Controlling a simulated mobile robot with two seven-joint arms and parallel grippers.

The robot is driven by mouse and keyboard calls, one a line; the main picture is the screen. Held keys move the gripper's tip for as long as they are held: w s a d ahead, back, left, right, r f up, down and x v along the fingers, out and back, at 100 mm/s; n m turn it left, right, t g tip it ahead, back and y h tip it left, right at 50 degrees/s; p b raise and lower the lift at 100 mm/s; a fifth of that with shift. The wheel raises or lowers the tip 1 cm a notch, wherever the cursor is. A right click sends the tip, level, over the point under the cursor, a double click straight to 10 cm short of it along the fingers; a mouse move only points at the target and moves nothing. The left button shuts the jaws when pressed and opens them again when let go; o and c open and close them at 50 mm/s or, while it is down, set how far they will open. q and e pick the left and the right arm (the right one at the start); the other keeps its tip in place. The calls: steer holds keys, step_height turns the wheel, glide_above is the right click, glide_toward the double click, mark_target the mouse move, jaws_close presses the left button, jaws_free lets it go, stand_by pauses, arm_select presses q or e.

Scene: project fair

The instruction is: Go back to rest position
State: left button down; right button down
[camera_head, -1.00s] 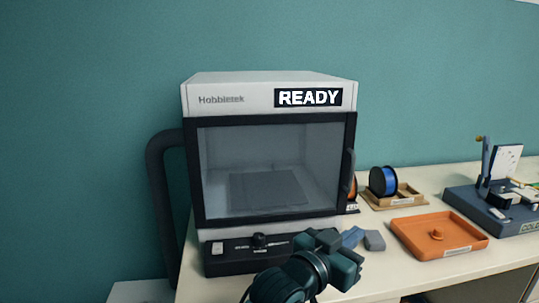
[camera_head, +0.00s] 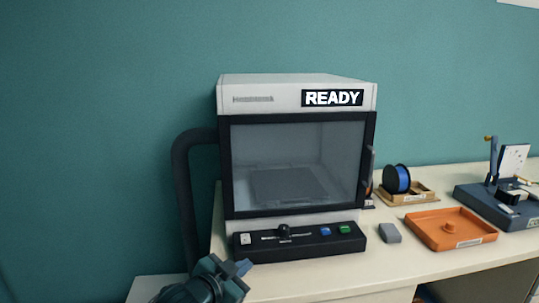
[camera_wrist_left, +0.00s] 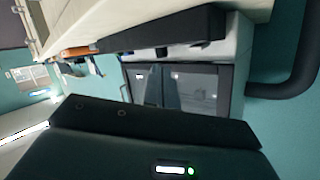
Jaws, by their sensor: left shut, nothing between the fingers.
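My left gripper (camera_head: 241,268) is at the lower left in the head view, in front of the white enclosed machine (camera_head: 297,92) and just below the left end of its control panel. Its fingers are shut with nothing between them. The machine's display reads READY and its clear front door (camera_head: 295,165) is shut. The machine also shows, rotated, in the left wrist view (camera_wrist_left: 236,52). My right gripper is in neither view.
The black control panel (camera_head: 300,242) has a knob, a blue button and a green button. To its right are a grey block (camera_head: 390,233), an orange tray (camera_head: 480,238), a blue spool (camera_head: 397,179) and a dark blue fixture (camera_head: 474,195). A thick dark hose (camera_head: 180,190) curves at the left.

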arm_select(q)
steer(key=w+a+f+y, duration=0.15)
steer(key=a+y, duration=0.45)
steer(key=a, duration=2)
steer(key=s+d+f+m+g+h, duration=0.1)
steer(key=s+f, duration=0.5)
steer(key=s, duration=0.4)
steer(key=s+d+f+g, duration=0.15)
steer(key=s+f, duration=0.35)
steer(key=s, duration=0.5)
steer(key=s+d+f+m+g+h, duration=0.1)
steer(key=s+f+g, duration=0.1)
steer(key=s+f, duration=0.65)
steer(key=s+d+r+n+t+p, duration=0.1)
steer(key=d+r+n+t, duration=0.1)
steer(key=d+n, duration=0.7)
steer(key=shift+d+r+t, duration=0.35)
steer(key=shift+d+r, duration=0.4)
steer(key=shift+d, duration=1.9)
